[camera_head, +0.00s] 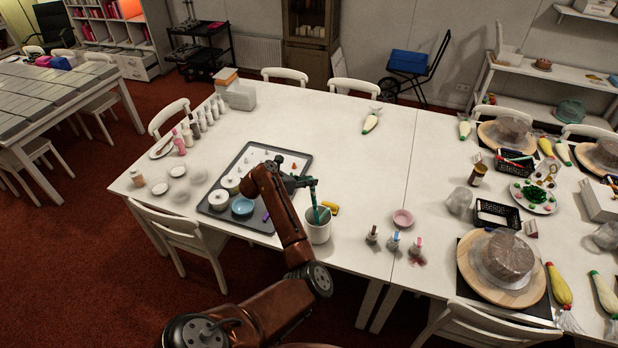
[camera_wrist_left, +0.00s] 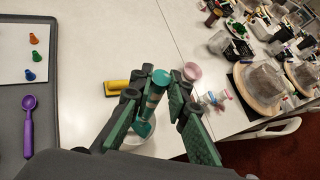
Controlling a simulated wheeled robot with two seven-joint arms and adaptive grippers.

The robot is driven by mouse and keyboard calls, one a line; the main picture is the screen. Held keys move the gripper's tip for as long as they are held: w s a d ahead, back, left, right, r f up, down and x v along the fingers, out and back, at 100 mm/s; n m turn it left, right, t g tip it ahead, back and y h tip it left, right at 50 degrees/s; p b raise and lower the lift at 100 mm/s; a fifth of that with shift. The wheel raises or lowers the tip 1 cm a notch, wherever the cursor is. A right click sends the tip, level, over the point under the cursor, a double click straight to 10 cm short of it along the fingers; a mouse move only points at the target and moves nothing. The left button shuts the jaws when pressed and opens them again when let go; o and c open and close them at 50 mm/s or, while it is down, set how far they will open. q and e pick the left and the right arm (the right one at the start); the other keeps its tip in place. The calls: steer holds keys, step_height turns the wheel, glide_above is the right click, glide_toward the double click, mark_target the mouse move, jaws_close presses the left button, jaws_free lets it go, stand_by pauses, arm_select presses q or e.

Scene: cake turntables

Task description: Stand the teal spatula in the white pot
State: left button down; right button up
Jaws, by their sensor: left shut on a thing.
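The white pot (camera_head: 318,232) stands on the table just right of the grey tray, and its pale rim and inside show partly in the left wrist view (camera_wrist_left: 150,146). The teal spatula (camera_head: 314,200) is nearly upright, with its lower end inside the pot's mouth. My left gripper (camera_head: 301,183) is shut on the spatula above the pot. In the left wrist view the spatula (camera_wrist_left: 153,100) lies between the two fingers, its round teal end toward the top and its broader part over the pot. Whether it touches the pot's bottom is hidden. My right gripper is not in view.
A yellow-and-black tool (camera_wrist_left: 117,88) lies beside the pot. The grey tray (camera_wrist_left: 45,130) holds a purple scoop (camera_wrist_left: 28,125) and small coloured pieces. A pink dish (camera_head: 403,217) and small bottles (camera_head: 392,242) stand right of the pot. The table behind the pot is clear.

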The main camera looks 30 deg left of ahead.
arm_select(q)
step_height(320, 180, down, 6)
steer(key=shift+f, duration=0.2)
stand_by(0.5)
steer(key=c, duration=1.8)
jaws_free()
steer(key=shift+o, duration=0.2)
steer(key=v, duration=1.2)
steer(key=shift+f, duration=0.1)
